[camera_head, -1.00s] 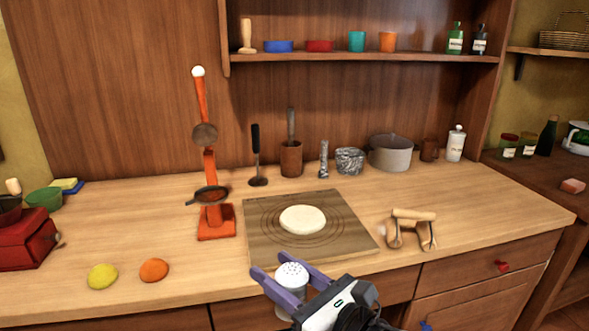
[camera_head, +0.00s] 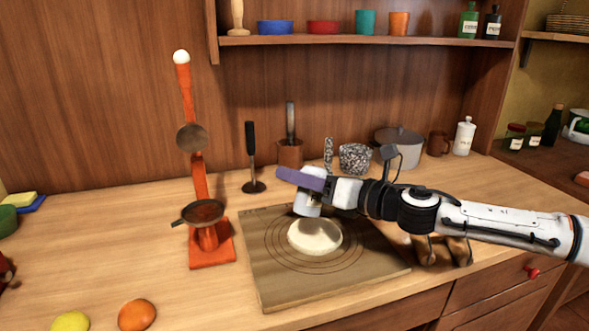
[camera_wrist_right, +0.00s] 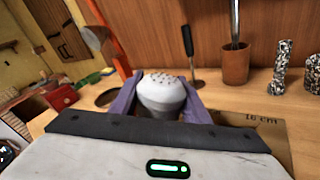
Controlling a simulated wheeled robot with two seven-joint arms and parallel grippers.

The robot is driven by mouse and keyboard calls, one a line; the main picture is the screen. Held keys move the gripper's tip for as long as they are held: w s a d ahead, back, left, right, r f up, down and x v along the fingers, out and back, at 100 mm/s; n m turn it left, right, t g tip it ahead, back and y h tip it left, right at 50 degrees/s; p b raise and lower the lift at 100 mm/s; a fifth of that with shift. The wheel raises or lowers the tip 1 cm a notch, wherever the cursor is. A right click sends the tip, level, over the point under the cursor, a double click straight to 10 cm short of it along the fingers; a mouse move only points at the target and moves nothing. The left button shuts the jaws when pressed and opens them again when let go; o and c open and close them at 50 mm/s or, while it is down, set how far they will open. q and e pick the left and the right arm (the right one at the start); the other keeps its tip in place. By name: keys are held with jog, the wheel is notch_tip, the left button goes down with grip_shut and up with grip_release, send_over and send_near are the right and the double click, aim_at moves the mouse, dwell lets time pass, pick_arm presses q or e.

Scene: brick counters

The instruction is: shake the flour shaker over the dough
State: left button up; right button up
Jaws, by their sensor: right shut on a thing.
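My right gripper (camera_head: 305,182) reaches in from the right and is shut on the flour shaker (camera_head: 307,208). The shaker's pale body shows below a purple finger, above the far edge of the dough. In the right wrist view, the shaker (camera_wrist_right: 162,92) sits between both purple fingers, with its holed white cap on the upper side. The round pale dough (camera_head: 315,237) lies flat on the wooden board (camera_head: 275,285), its far edge close under the shaker. I cannot see any flour falling. My left gripper is not in view.
An orange stand (camera_head: 212,252) with a dark pan is left of the board. A black-handled utensil (camera_head: 252,165), a wooden crock (camera_head: 290,152) and a grey pot (camera_head: 398,140) stand behind. Yellow and orange lumps (camera_head: 137,314) lie at the front left.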

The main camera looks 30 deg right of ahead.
jog(key=f+m+p, duration=0.1)
jog(key=m, duration=0.2)
jog(key=s+a+f+m+g+y+p, duration=0.1)
jog(key=f+m, duration=0.1)
jog(key=m, duration=0.1)
jog(key=f+m+g+p, duration=0.1)
jog(key=m, duration=0.3)
jog(key=shift+s+a+f+y, duration=0.15)
jog(key=shift+a+f+y, duration=0.15)
jog(key=shift+a+y, duration=0.1)
jog(key=shift+f+m+p, duration=0.25)
jog(key=shift+m+p, duration=0.1)
jog(key=shift+m, duration=0.25)
jog(key=shift+a+f+m, duration=0.1)
jog(key=shift+f+m, duration=0.15)
jog(key=shift+m, duration=0.05)
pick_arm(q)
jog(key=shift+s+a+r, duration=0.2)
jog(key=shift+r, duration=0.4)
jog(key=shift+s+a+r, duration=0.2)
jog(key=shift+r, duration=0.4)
pick_arm(e)
jog(key=shift+f, duration=0.25)
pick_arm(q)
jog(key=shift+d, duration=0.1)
